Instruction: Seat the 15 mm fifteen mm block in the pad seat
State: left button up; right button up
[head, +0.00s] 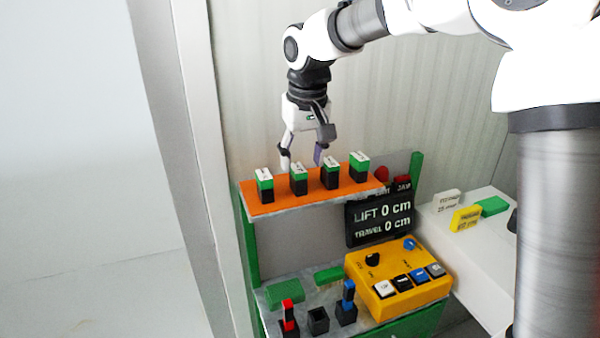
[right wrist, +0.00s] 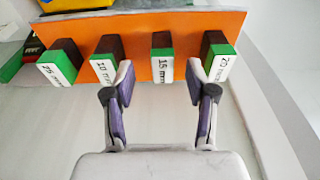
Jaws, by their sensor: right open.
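The 15 mm block (right wrist: 162,62), with a white label, green band and dark lower part, stands in a row of similar blocks on an orange shelf (right wrist: 265,50). In the head view it appears to be the second from the left (head: 298,180). My right gripper (head: 302,162) is open and empty behind the shelf. In the right wrist view its fingers (right wrist: 161,82) sit on either side of the 15 mm block, apart from it, overlapping the 10 mm block (right wrist: 103,65) and 20 mm block (right wrist: 221,60) in the picture. I cannot tell which part is the pad seat. My left gripper is not in view.
The 25 mm block (right wrist: 62,62) ends the row. Below the shelf are a yellow control box (head: 385,278), a display (head: 380,217), red and blue levers (head: 348,297) and green plates (head: 288,292). A white surface (head: 480,250) with small blocks lies right.

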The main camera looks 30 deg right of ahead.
aim_at(298, 167)
jog(key=w+f, duration=0.2)
jog(key=f, duration=0.1)
jog(key=shift+d, duration=0.1)
jog(key=shift+w+f, duration=0.15)
jog(key=shift+w, duration=0.15)
jog(key=shift+s+r, duration=0.35)
jog(key=shift+s, duration=0.35)
grip_shut()
jog(key=shift+w+f, duration=0.1)
jog(key=shift+w, duration=0.15)
